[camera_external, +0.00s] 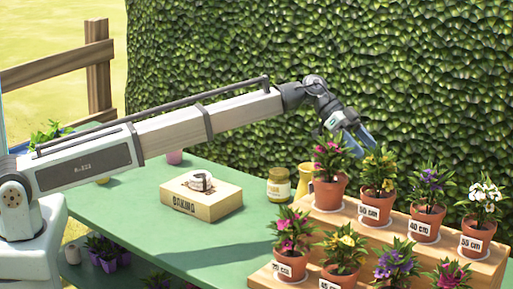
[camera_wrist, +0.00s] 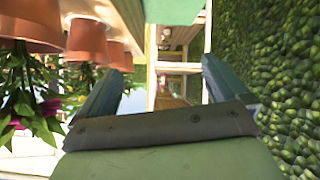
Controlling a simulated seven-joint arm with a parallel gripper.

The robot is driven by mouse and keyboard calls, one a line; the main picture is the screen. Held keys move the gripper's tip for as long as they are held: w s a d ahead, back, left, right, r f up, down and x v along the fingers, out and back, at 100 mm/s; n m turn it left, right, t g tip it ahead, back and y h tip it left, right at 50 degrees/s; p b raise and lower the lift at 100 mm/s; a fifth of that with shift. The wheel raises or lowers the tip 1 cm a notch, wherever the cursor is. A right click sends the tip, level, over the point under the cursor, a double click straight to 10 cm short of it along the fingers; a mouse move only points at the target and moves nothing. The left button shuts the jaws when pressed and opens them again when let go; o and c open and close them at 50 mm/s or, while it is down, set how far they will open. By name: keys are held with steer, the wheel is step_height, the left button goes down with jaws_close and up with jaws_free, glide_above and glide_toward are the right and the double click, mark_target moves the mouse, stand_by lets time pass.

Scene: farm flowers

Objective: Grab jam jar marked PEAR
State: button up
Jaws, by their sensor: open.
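A glass jar with a light lid and pale label (camera_external: 278,186) stands on the green table, left of the flower stand; its label is too small to read. My gripper (camera_external: 358,147) is up and right of the jar, above the back row of potted flowers and near the hedge. In the wrist view my gripper (camera_wrist: 160,66) shows two spread fingers with nothing held between them. The jar cannot be made out in the wrist view.
A yellow jug (camera_external: 304,178) stands close to the jar's right. A wooden stepped stand (camera_external: 385,235) holds several potted flowers, with a pink one (camera_external: 328,190) nearest the jug. A wooden box (camera_external: 202,203) sits left of the jar. The green table (camera_external: 120,180) has free room.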

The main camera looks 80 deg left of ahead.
steer(key=s+a+f+m+g+y, duration=0.2)
steer(key=s+a+f+m, duration=0.1)
steer(key=a, duration=0.4)
steer(key=s+a+f+m+g+y, duration=0.1)
steer(key=s+a+f+m+y, duration=0.1)
steer(key=s+a, duration=0.35)
steer(key=m+g+y, duration=0.4)
steer(key=m+g, duration=0.1)
glide_above(279, 171)
steer(key=a, duration=0.1)
step_height(279, 171, down, 3)
step_height(279, 171, down, 8)
steer(key=shift+w+r, duration=0.1)
steer(key=shift+r, duration=0.1)
steer(key=shift+d+f, duration=0.25)
steer(key=shift+f, duration=1.1)
steer(key=shift+d+f, duration=0.2)
steer(key=shift+f, duration=1.1)
steer(key=c, duration=1.3)
steer(key=shift+c, duration=0.6)
steer(key=shift+r, duration=0.15)
